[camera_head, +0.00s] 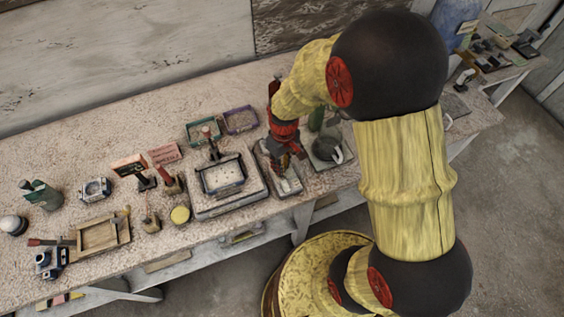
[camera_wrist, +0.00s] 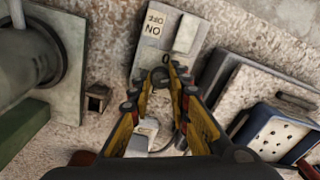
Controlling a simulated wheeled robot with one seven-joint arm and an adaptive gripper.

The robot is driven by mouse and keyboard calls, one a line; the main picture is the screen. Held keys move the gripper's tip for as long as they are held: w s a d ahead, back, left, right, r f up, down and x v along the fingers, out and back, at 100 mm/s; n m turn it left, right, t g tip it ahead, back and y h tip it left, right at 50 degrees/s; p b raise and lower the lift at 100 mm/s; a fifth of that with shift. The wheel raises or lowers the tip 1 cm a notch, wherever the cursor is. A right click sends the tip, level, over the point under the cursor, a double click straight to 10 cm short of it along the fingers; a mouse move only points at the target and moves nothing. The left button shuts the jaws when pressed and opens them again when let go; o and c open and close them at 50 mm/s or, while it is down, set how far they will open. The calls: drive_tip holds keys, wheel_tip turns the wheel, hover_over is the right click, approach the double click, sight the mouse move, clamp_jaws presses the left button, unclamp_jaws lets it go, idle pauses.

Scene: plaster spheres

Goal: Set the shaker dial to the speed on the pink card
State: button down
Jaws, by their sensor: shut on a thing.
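The pink card (camera_head: 165,154) stands behind the shaker with dark writing that is too small to read. The shaker (camera_head: 196,211) carries a dark-rimmed tray with a pale inside; the tray's blue rim (camera_wrist: 247,121) shows at the right in the wrist view. A pale control panel (camera_wrist: 127,66) stands beside it, with a printed "0" above a dark round dial (camera_wrist: 160,73). My gripper (camera_head: 283,162) is over this panel. In the wrist view, my gripper's fingertips (camera_wrist: 159,76) are closed around the dial. The fingers hide its sides and I cannot make out its pointer.
A label (camera_wrist: 153,24) on the panel reads roughly "280 NO". A grey-green device (camera_head: 326,147) stands close on the right of my gripper. Several tools and a wooden tray (camera_head: 103,234) fill the left bench.

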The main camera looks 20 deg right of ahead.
drive_tip(key=m+p, duration=0.2)
drive_tip(key=m, duration=0.4)
drive_tip(key=shift+r+m+p, duration=0.1)
drive_tip(key=shift+m+p, duration=0.2)
drive_tip(key=m+p, duration=0.1)
drive_tip(key=m, duration=0.4)
drive_tip(key=shift+p, duration=0.4)
drive_tip(key=c, duration=1.9)
unclamp_jaws()
wheel_tip(320, 180, up, 12)
drive_tip(key=shift+s+d+f, duration=0.1)
drive_tip(key=shift+s, duration=0.05)
